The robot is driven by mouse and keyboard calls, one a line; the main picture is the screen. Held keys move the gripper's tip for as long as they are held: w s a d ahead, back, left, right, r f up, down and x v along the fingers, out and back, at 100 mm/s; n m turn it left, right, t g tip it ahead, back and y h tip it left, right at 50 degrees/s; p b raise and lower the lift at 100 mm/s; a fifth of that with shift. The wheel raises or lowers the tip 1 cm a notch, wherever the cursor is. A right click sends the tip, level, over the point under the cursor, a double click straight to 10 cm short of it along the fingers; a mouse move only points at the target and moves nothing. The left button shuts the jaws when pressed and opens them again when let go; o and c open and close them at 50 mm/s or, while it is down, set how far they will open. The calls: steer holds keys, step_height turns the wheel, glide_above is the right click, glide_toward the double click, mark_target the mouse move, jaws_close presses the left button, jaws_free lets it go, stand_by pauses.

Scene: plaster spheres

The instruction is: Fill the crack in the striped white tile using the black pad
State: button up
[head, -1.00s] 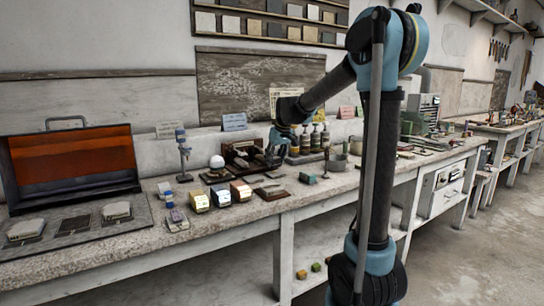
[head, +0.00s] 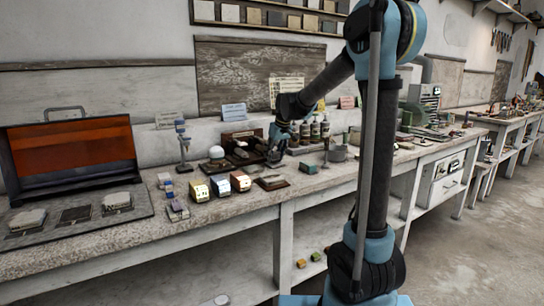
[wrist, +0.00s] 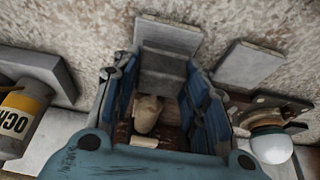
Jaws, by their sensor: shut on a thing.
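My gripper (head: 277,156) is at the right end of a dark wooden rack (head: 238,142) on the bench. In the wrist view my gripper (wrist: 163,88) has blue fingers around a grey block-like piece (wrist: 163,72); I cannot tell whether this is the black pad. A beige lump (wrist: 147,114) shows nearer, between the fingers. Stripes or a crack are too small to make out.
A blue-topped stand (head: 182,145) rises between case and rack.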

steer(key=shift+f, duration=0.5)
stand_by(1.6)
steer(key=shift+r, duration=3.55)
